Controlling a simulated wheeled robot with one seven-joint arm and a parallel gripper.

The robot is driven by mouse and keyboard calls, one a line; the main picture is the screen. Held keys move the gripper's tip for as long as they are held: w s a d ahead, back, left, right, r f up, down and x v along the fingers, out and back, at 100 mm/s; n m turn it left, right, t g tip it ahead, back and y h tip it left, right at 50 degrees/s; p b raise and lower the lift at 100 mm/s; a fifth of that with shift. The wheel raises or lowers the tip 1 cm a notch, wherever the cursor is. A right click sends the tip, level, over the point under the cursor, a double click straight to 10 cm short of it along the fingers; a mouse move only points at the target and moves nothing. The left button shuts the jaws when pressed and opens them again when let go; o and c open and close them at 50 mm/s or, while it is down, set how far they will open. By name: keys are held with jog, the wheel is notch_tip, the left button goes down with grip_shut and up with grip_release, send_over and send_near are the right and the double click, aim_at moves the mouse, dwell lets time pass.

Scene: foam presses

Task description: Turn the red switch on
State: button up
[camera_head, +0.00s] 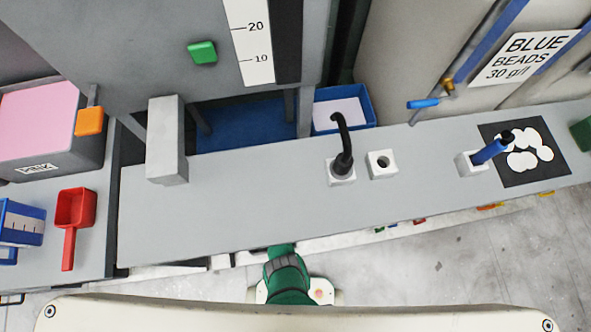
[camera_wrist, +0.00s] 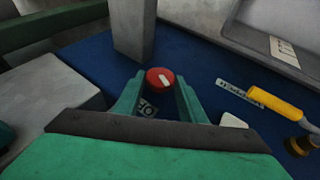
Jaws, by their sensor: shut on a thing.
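The red switch (camera_wrist: 153,76) is a round knob with a white pointer mark, seen in the wrist view on a dark blue surface. The mark slants from upper left to lower right. My gripper (camera_wrist: 161,84) has its two green fingers on either side of the knob and is shut on it. A small dark label with white characters (camera_wrist: 148,110) shows between the fingers, partly covered by them. In the head view my green arm reaches under the front edge of the bench, and the switch and my fingertips are hidden there.
A yellow handle (camera_wrist: 275,95) with a brass fitting is right of my gripper, beside a white label. A grey post (camera_wrist: 132,28) stands just behind the switch. A grey block (camera_wrist: 50,95) is at left. The grey bench (camera_head: 250,205) lies above my arm.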

jog(key=shift+s, duration=0.1)
jog(key=o, duration=1)
jog(key=shift+v, duration=5.4)
